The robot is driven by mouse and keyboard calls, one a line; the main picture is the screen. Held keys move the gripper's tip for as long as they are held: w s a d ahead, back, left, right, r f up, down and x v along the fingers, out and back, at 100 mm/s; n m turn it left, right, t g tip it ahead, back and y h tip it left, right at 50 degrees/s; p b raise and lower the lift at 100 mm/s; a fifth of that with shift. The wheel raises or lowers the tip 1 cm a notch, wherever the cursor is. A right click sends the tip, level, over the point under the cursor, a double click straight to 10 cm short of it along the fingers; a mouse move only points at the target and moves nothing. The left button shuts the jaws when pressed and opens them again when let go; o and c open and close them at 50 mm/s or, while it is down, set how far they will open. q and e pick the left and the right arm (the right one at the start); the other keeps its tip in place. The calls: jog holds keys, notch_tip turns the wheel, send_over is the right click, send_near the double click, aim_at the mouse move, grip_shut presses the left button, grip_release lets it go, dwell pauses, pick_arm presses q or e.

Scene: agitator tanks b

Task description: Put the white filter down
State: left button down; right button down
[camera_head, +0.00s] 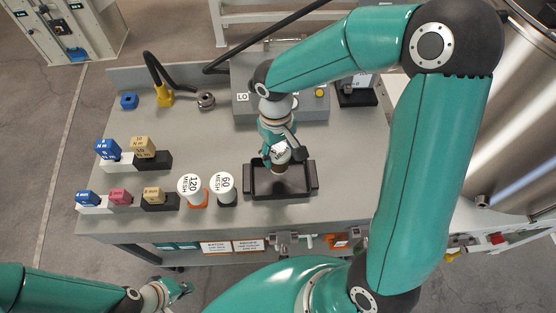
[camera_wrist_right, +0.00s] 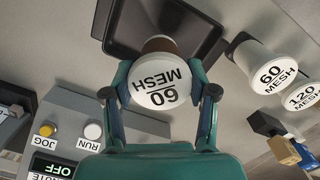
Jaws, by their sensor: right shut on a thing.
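The white filter has a round white cap marked 60 MESH (camera_wrist_right: 160,84) and a brown part below it. My right gripper (camera_wrist_right: 160,92) is shut on it, one finger on each side of the cap. In the head view the filter (camera_head: 281,156) is at a black tray (camera_head: 314,180), at its back part; I cannot tell whether it touches the tray floor. The tray also shows in the wrist view (camera_wrist_right: 205,50). My right gripper in the head view (camera_head: 278,150) partly hides the filter. My left gripper (camera_head: 178,288) is low at the left, away from the bench; its fingers are unclear.
Two other white-capped filters, 120 MESH (camera_head: 190,186) and 60 MESH (camera_head: 224,184), stand left of the tray. Coloured blocks (camera_head: 120,197) sit on holders farther left. A grey control box (camera_head: 314,107) with buttons is behind. The bench middle (camera_head: 200,135) is clear.

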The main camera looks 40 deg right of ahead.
jog(key=shift+f, duration=2.15)
jog(key=shift+c, duration=1.6)
grip_release()
jog(key=r, duration=1.2)
jog(key=shift+w, duration=0.4)
